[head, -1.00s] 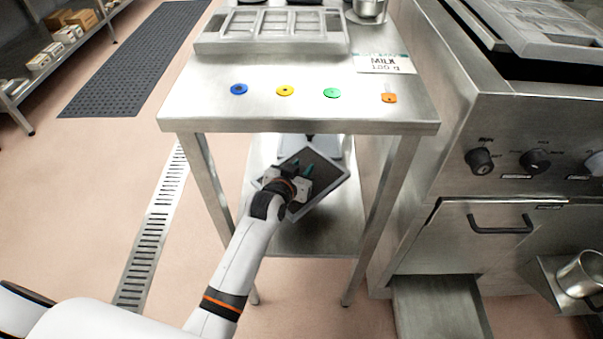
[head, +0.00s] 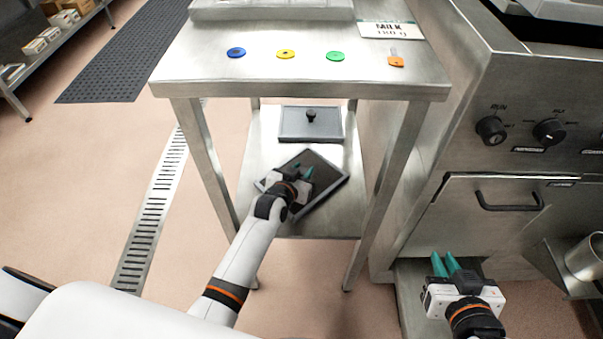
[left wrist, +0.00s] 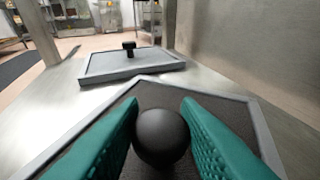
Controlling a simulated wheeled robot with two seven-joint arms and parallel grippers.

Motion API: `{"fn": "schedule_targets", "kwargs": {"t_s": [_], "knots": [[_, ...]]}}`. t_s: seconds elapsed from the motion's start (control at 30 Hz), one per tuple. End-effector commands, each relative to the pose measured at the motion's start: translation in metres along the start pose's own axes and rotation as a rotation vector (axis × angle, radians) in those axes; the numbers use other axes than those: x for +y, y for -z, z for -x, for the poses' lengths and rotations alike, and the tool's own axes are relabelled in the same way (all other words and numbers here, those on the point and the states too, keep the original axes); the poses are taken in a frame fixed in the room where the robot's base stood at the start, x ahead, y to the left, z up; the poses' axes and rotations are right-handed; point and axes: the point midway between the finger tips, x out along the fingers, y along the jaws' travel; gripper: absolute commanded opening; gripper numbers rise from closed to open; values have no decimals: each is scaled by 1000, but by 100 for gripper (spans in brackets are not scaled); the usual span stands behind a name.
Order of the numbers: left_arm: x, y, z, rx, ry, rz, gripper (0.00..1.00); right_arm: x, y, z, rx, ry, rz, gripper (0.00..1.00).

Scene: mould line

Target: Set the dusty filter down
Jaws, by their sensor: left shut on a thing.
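My left gripper (head: 302,172) is shut on the round black knob (left wrist: 162,137) of a dark-meshed, grey-framed filter (head: 325,180). The knob sits between the teal fingers in the left wrist view. This filter is turned at an angle, low over the front part of the lower shelf (head: 345,218). I cannot tell whether its underside touches the shelf. A second grey filter (head: 295,128) with a black knob lies flat farther back on that shelf. My right gripper (head: 445,262) is empty in front of the steel machine at the right; its finger gap is unclear.
The table top (head: 230,75) is above the lower shelf, with table legs on both sides. Coloured discs and a milk card (head: 391,30) lie on top. The steel machine (head: 480,165) stands close on the right. A floor drain (head: 152,215) runs at the left.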

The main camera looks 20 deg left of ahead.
Motion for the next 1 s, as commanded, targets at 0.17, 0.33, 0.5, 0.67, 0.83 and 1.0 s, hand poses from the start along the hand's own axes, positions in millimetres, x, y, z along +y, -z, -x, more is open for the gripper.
{"fn": "schedule_targets", "kwargs": {"t_s": [0.17,0.33,0.5,0.67,0.83,1.0], "knots": [[0,0,0,-2,0,0,4,0,-3,0,-17,-1,0,17],[0,1,-1,-2,0,0,4,0,-3,0,-18,-1,0,17],[0,4,-1,-1,0,0,37,1,-7,-1,-42,-2,0,17],[0,3,-1,0,0,0,52,1,-7,-1,-41,-3,0,17],[0,3,-1,0,0,0,52,1,-7,-1,-39,-3,0,17],[0,0,1,0,0,0,52,1,-3,0,-10,-1,0,17]]}}
